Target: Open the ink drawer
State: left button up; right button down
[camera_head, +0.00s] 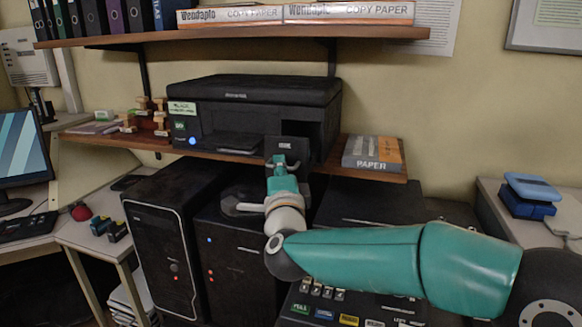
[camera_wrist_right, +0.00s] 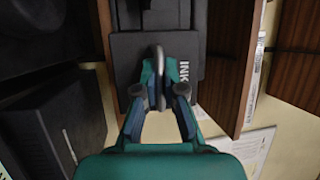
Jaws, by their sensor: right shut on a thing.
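The black printer (camera_head: 255,92) stands on the wooden shelf. The ink drawer (camera_head: 297,147), with a dark front panel, is low on the printer's right side. In the right wrist view the drawer front (camera_wrist_right: 128,52) shows its white INK lettering and a rounded upright handle (camera_wrist_right: 158,58). My right gripper (camera_head: 277,160) is in front of the drawer. Its two fingers (camera_wrist_right: 158,92) are shut on the handle, one on each side. How far the drawer stands out from the printer is hard to tell. My left gripper is not in view.
A paper pack (camera_head: 372,153) lies on the shelf (camera_head: 330,166) right of the drawer. Stamps (camera_head: 145,115) stand at its left. Black computer towers (camera_head: 165,240) stand below. An upper shelf (camera_head: 240,34) with copy paper boxes hangs above the printer.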

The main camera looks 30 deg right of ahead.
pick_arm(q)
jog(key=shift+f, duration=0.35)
pick_arm(e)
jog(key=shift+s+a+f, duration=0.15)
jog(key=shift+s+a, duration=0.65)
jog(key=shift+a, duration=0.25)
jog(key=c, duration=1.5)
grip_release()
jog(key=shift+c, duration=0.2)
jog(key=shift+s, duration=0.1)
